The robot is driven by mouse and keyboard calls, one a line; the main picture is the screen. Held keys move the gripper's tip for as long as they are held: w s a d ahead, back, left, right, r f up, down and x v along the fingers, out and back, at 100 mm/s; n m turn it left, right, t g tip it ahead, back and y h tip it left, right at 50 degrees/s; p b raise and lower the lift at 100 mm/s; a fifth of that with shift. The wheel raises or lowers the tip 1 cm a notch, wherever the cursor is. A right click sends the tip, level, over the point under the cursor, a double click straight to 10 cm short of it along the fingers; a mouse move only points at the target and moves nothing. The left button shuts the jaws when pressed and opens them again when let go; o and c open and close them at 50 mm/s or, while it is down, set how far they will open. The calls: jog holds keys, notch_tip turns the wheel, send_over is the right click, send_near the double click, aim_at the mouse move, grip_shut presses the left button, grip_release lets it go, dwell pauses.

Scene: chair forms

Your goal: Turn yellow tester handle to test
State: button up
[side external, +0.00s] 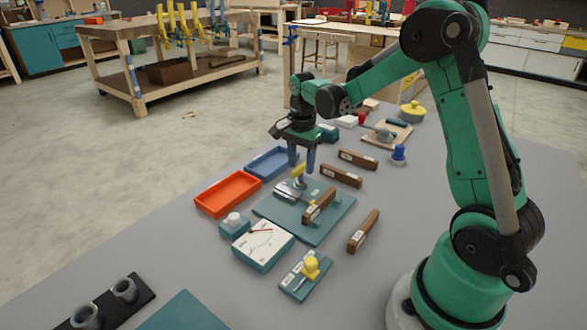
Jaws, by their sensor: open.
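A yellow handle (311,267) stands on a small teal base plate (292,288) at the front of the work area. A white-faced gauge box (263,240) with a red needle is just left of it. My gripper (301,166) points down with its two blue fingers apart. It is over the back-left part of a larger teal plate (330,217), away from the handle on the small base. A second yellow piece (298,171) and a metal fixture (287,191) are just below the fingers. I cannot tell whether the fingers touch the yellow piece. Any position labels are too small to read.
An orange tray (228,193) and a blue tray (270,162) lie left of my gripper. Wooden blocks (363,231) lie to the right. A blue knob (398,154) and yellow-topped piece (412,111) stand farther back. Black cup holders (124,289) are at front left.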

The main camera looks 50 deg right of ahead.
jog(key=shift+f, duration=0.2)
grip_shut()
